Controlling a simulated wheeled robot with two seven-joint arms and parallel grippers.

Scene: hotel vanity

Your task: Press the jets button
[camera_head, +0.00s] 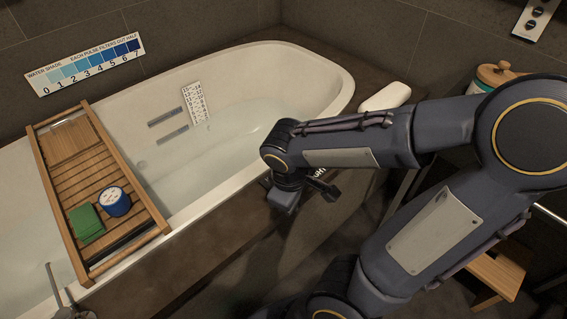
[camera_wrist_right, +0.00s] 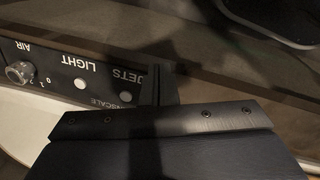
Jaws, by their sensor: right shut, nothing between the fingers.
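A LIGHT label has another white button (camera_wrist_right: 80,83), left of the jets button. My right gripper (camera_wrist_right: 160,84) is shut and empty, its fingers just right of the jets button; I cannot tell whether they touch the panel. In the head view my right gripper (camera_head: 284,200) hangs by the tub's near rim and the arm hides most of the panel. My left gripper is not in view.
An air knob (camera_wrist_right: 20,73) is at the panel's left end. The white bathtub (camera_head: 240,140) holds water. A wooden tray (camera_head: 62,150) across it carries a green cloth (camera_head: 86,223) and a blue tin (camera_head: 114,202). A wooden stool (camera_head: 495,273) stands at right.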

